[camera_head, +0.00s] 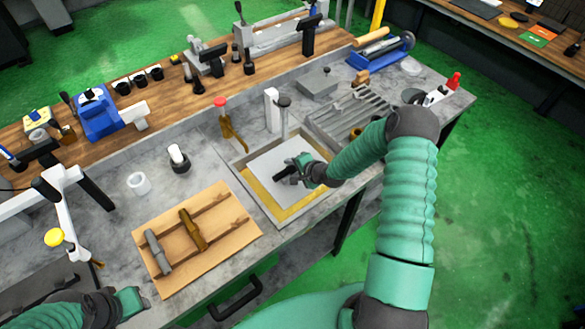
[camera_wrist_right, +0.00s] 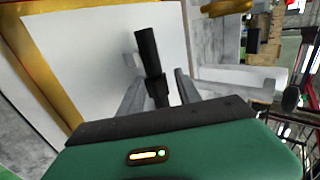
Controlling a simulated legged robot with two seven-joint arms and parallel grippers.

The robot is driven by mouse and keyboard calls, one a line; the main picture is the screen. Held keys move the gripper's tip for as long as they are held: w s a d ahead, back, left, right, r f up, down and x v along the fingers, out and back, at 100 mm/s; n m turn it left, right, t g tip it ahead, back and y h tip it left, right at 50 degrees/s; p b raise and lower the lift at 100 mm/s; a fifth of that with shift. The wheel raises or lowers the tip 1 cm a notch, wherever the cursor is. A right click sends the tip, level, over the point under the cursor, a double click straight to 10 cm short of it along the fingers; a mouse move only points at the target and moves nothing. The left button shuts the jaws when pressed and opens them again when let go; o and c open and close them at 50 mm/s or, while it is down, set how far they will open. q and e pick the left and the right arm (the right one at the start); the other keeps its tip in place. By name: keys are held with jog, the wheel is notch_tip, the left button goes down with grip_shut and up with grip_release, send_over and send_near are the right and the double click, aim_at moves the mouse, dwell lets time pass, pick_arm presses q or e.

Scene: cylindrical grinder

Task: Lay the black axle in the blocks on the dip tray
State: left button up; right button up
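The black axle (camera_head: 287,173) sits at my right gripper (camera_head: 300,168), over a white panel (camera_head: 270,168) in a yellow-edged recess. In the right wrist view the axle (camera_wrist_right: 148,52) runs up between the two grey fingers of the right gripper (camera_wrist_right: 160,85), which appear closed around its thicker part. A tan board (camera_head: 222,248) to the left bears dark strips with a grey axle (camera_head: 157,250) and a brown axle (camera_head: 192,230) lying across them. A grey ribbed tray (camera_head: 318,122) stands beyond the right gripper. I cannot tell which of these is the dip tray. My left gripper (camera_head: 125,303) is at the bottom left, its fingers unclear.
A post with a red knob (camera_head: 221,102) and a white post (camera_head: 272,110) stand behind the recess. A white ring (camera_head: 139,183) and a white-topped black piece (camera_head: 178,158) stand behind the board. A blue vice (camera_head: 98,115) is at the back left.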

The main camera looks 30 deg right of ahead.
jog(key=shift+o, duration=1.1)
jog(key=shift+d, duration=0.4)
jog(key=shift+o, duration=0.2)
jog(key=shift+s+d+f, duration=0.1)
jog(key=shift+d+f, duration=0.2)
jog(key=shift+d, duration=0.25)
jog(key=shift+a+r, duration=0.15)
jog(key=shift+a, duration=0.4)
pick_arm(q)
jog(key=shift+d+r, duration=0.1)
jog(key=shift+d, duration=0.35)
pick_arm(e)
jog(key=v, duration=1.6)
jog(key=shift+s+r, duration=0.2)
pick_arm(q)
jog(key=shift+d, duration=0.3)
pick_arm(e)
jog(key=shift+d+f, duration=0.1)
jog(key=shift+d, duration=0.2)
